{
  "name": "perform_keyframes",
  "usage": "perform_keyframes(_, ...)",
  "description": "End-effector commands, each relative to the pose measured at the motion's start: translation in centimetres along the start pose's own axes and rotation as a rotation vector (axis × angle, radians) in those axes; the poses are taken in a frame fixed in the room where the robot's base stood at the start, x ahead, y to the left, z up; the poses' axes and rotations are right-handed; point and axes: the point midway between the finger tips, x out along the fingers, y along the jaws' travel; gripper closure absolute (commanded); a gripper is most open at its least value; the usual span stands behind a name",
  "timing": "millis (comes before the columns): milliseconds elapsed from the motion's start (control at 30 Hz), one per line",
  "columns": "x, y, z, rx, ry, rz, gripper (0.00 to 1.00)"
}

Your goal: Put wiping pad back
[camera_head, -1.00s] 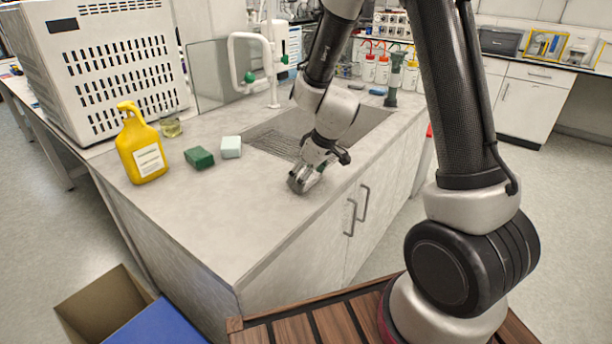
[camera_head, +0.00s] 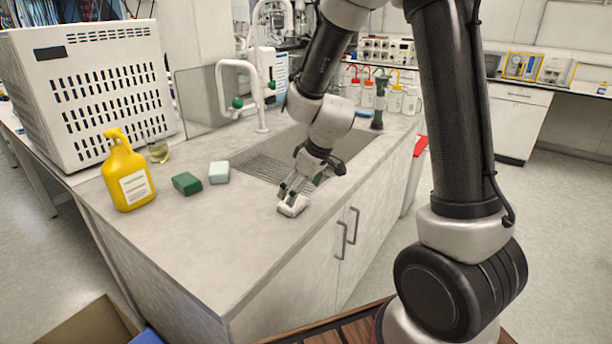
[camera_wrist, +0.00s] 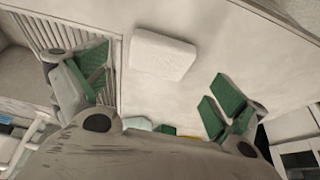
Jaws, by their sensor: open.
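A white wiping pad (camera_head: 292,206) lies flat on the grey countertop, near the front edge and the sink's near corner. It also shows in the wrist view (camera_wrist: 162,53), whole and uncovered, beyond and between the fingers. My gripper (camera_head: 294,189) points down close to the pad, with its fingers apart. In the wrist view my gripper (camera_wrist: 157,88) has its green-padded fingers spread wide with nothing between them. The pad looks free of both fingers there; in the head view the fingertips overlap its far edge, so the exact gap is unclear.
A dark green sponge (camera_head: 187,183) and a pale sponge (camera_head: 219,172) lie left of my gripper. A yellow bottle (camera_head: 127,172) and a glass beaker (camera_head: 158,151) stand farther left. The sink (camera_head: 265,165) and white faucet (camera_head: 222,88) are behind. The front-left counter is clear.

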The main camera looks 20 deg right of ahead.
Motion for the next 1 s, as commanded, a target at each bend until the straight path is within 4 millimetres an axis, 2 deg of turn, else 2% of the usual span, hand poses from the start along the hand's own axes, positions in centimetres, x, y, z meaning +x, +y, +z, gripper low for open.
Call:
perform_keyframes(33, -1.3, 0.0, -0.1, -0.001, 0.005, 0.003, 0.04)
perform_keyframes(200, -4.8, 0.0, 0.0, 0.000, 0.003, 0.003, 0.04)
perform_keyframes(333, -6.5, 0.0, 0.0, 0.000, 0.002, 0.002, 0.04)
perform_keyframes(567, -7.7, 0.0, 0.1, 0.007, 0.001, 0.003, 0.04)
perform_keyframes(667, -10.0, -0.1, 0.9, 0.041, 0.006, 0.010, 0.04)
perform_keyframes(767, -14.2, -0.3, 2.9, 0.116, 0.009, 0.029, 0.04)
perform_keyframes(900, -20.6, -1.3, 7.7, 0.266, 0.001, 0.081, 0.04)
perform_keyframes(1000, -24.1, -2.0, 11.4, 0.376, -0.007, 0.130, 0.04)
